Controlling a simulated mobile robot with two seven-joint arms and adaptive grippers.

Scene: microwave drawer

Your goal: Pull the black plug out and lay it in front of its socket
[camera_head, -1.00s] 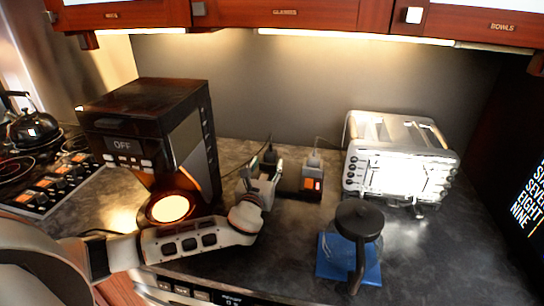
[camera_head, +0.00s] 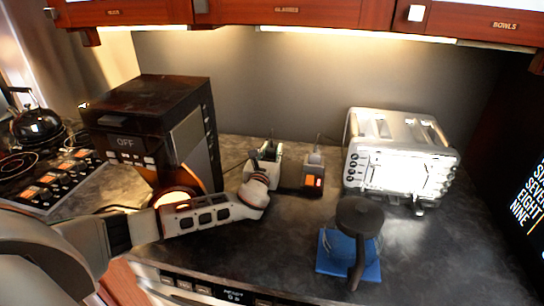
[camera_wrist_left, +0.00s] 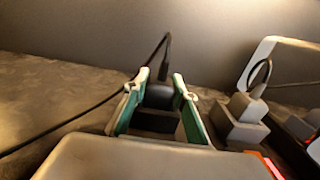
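The black plug (camera_head: 269,151) stands upright in a socket of the dark socket block at the back of the counter. In the left wrist view the black plug (camera_wrist_left: 160,95) shows between my fingers, its cord rising from the top. My left gripper (camera_head: 264,152) is at the plug, with one finger on each side of it. In the left wrist view the left gripper (camera_wrist_left: 161,80) has its fingers apart, their green inner faces visible; contact with the plug is not clear. The socket under the plug is hidden. My right gripper is not in view.
A grey plug (camera_head: 314,157) sits in the neighbouring socket, beside an orange switch (camera_head: 313,181). A coffee machine (camera_head: 150,130) stands left, a toaster (camera_head: 400,160) right. A dark-lidded jug (camera_head: 359,220) stands on a blue mat (camera_head: 335,267). Dark counter between is free.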

